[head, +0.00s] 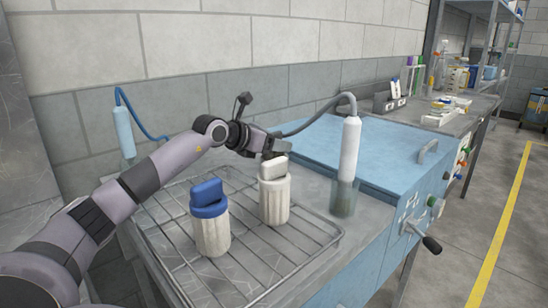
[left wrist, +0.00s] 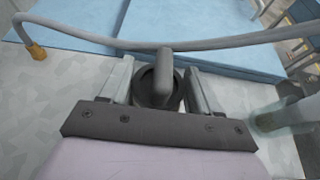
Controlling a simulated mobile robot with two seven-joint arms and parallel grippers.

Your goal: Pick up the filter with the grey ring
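Two pale ribbed filters stand upright on the wire rack. My right gripper is not in view.
The wire rack (head: 165,245) lies on a metal bench. A white cylinder (head: 349,150) with a hose stands in a glass jar (head: 343,200) to the right, beside the blue cabinet (head: 400,150). A bluish cylinder (head: 124,132) stands at the back left. The rack's front right is free.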

